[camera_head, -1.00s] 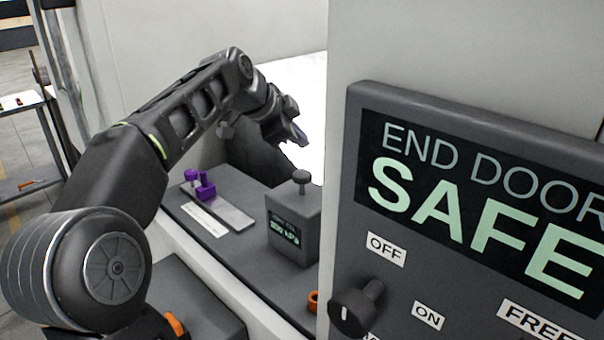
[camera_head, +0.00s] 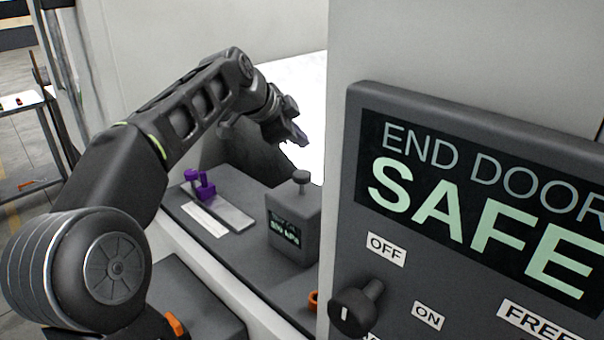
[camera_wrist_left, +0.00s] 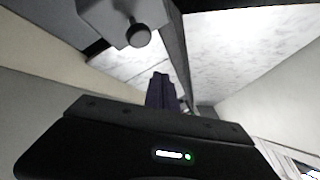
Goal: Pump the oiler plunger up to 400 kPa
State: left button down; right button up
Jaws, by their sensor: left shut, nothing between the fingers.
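The oiler (camera_head: 293,228) is a dark grey box on the grey ledge, with a small lit display whose digits are too small to read surely. Its plunger (camera_head: 301,178) is a round dark knob on a short stem, standing up from the top. My left gripper (camera_head: 299,139) is above the plunger in the head view, apart from it, shut and empty. In the left wrist view the gripper's fingers (camera_wrist_left: 162,90) are together, and the plunger knob (camera_wrist_left: 138,36) shows beyond them, near the top. My right gripper is not in view.
A purple clamp-like part (camera_head: 200,186) and a flat grey plate (camera_head: 231,217) are left of the oiler on the ledge (camera_head: 255,265). A large panel (camera_head: 470,190) reading END DOOR SAFE, with a black knob (camera_head: 355,305), stands close on the right. An orange ring (camera_head: 313,301) lies near its edge.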

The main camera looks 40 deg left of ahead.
pick_arm(q)
jog(key=shift+a, duration=0.1)
jog(key=shift+s+a+r+p, duration=0.1)
jog(key=shift+s+a+p, duration=0.05)
jog(key=shift+a+p, duration=0.2)
jog(key=shift+w+d+r+m+g+y+p, duration=0.2)
jog(key=shift+r+m+g+y+p, duration=0.4)
jog(key=shift+m+p, duration=0.9)
jog(key=shift+w+d+r+m+g+y+p, duration=0.15)
jog(key=shift+r+m+g+y+p, duration=0.45)
jog(key=shift+m, duration=1.65)
jog(key=shift+w+d+r+m+g+y+p, duration=0.1)
jog(key=shift+d+r+m+g+y+p, duration=0.25)
jog(key=shift+r+m+y+p, duration=1.05)
jog(key=shift+f+m+h, duration=0.45)
jog(key=shift+f+h, duration=0.15)
jog(key=shift+f, duration=0.15)
jog(key=shift+f+b, duration=0.1)
jog(key=shift+b, duration=0.25)
